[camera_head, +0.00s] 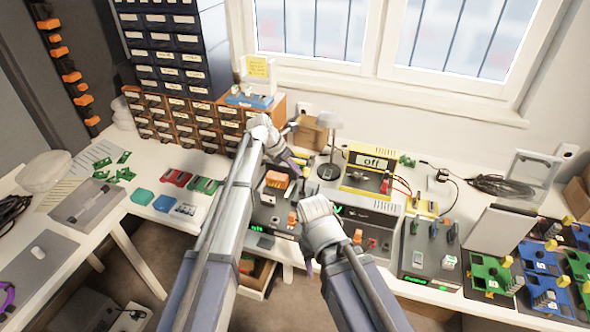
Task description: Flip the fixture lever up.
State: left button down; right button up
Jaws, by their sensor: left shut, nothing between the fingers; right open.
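I cannot tell for sure which part is the fixture lever. A grey device (428,262) with dark upright levers (433,229) and a green display stands right of centre on the bench. Another dark device (262,214) with an orange part on top and a green display stands left of it, partly behind my arms. My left gripper (301,161) is shut and empty, above the back of the bench near the grey lamp. My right gripper (309,266) is open, lower in the picture, near the bench's front edge. Its fingers are small and partly hidden by its wrist.
A yellow-framed meter reading "off" (372,162) and a grey lamp (329,126) stand behind the grippers. Drawer cabinets (170,125) rise at the back left. Blue and green trays (487,272) lie at the right. An open drawer (258,282) hangs below the bench.

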pick_arm(q)
jog(key=shift+r, duration=0.1)
jog(key=shift+r+p, duration=0.7)
jog(key=shift+p, duration=0.1)
jog(key=a+p+v, duration=0.1)
jog(key=p+v, duration=0.9)
jog(key=v, duration=0.3)
jog(key=shift+s+f+p, duration=0.2)
jog(key=shift+f+p, duration=0.1)
jog(key=shift+a, duration=0.1)
